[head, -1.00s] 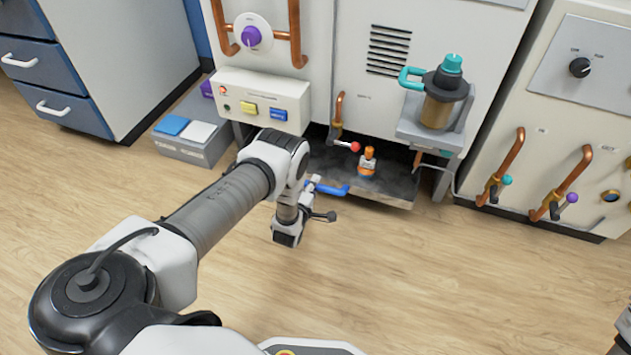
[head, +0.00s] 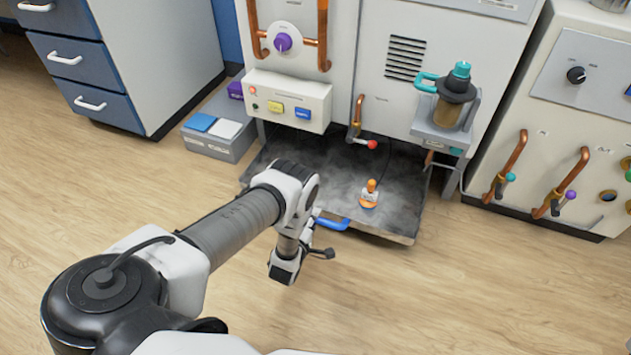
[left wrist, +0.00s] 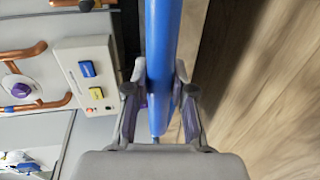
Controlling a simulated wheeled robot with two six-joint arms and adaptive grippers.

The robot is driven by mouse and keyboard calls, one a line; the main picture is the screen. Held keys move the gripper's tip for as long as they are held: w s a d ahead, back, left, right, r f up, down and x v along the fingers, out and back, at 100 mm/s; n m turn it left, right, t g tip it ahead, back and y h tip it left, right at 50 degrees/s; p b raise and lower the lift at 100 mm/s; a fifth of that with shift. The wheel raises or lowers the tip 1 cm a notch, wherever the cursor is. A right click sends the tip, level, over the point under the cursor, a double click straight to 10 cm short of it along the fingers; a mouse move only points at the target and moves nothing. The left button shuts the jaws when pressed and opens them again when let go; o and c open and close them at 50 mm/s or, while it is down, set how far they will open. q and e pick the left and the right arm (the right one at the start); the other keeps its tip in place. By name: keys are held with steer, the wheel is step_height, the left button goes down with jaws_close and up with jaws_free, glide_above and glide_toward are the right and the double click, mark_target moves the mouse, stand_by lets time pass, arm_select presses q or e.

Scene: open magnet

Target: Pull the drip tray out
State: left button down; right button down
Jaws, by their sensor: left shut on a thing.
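The drip tray (head: 398,226) is a wide dark, stained tray low under the machine, and it sticks well out over the floor at the front. Its blue handle (head: 332,224) is on the front edge. My left gripper (head: 308,224) is at the left part of this handle. In the left wrist view the blue bar (left wrist: 162,50) runs between the fingers of the left gripper (left wrist: 161,92), which are shut on it. A small orange-and-white object with a blue base (head: 369,195) stands on the tray. My right gripper is not in view.
A copper pipe with a red-tipped lever (head: 371,144) hangs above the tray's back. A teal-handled canister (head: 452,97) stands on a bracket at right. A grey box (head: 219,134) stands left of the tray. The wooden floor (head: 440,300) in front is clear.

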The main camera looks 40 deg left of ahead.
arm_select(q)
steer(key=c, duration=1)
jaws_free()
steer(key=v, duration=1.2)
